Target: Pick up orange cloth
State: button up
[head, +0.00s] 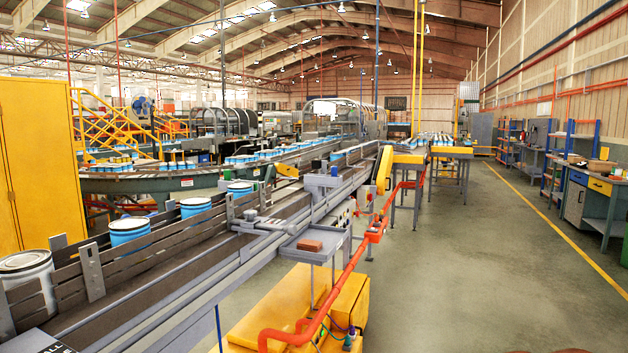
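A small orange-brown folded piece (309,245) lies flat on a small grey tray (326,256) beside the conveyor, near the middle of the head view. It looks like the orange cloth, but it is too small to be sure of its material. Nothing covers it. My gripper is not visible in this view.
Red pipes (340,290) and yellow housings (345,305) stand below the tray. Open concrete floor (470,270) lies to the right, before workbenches (600,200).

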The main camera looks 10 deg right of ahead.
aim_at(315, 246)
jog(key=z, duration=0.2)
jog(key=k, duration=0.3)
jog(key=z, duration=1.05)
jog(key=k, duration=1.05)
jog(key=z, duration=0.6)
jog(key=i, duration=1.25)
jog(key=u, duration=0.65)
jog(key=i, duration=1.65)
jog(key=u, duration=1.55)
jog(key=i, duration=0.8)
jog(key=u, duration=1.4)
jog(key=i, duration=0.75)
jog(key=u, duration=0.1)
